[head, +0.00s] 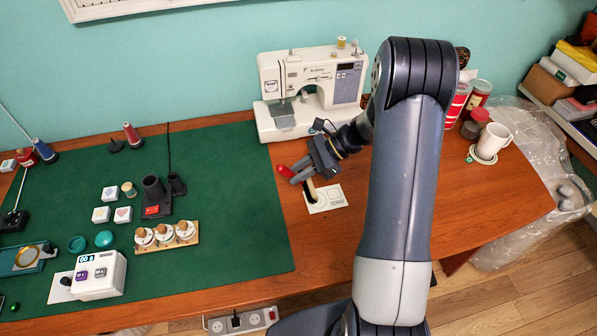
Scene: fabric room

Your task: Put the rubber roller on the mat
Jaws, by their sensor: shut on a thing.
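The white card (335,198) lies on the table right of the mat. A sewing machine (310,90) stands behind. A wooden holder with several knobs (166,236), a dark stand (156,198) and a white device (99,277) stand on the mat.

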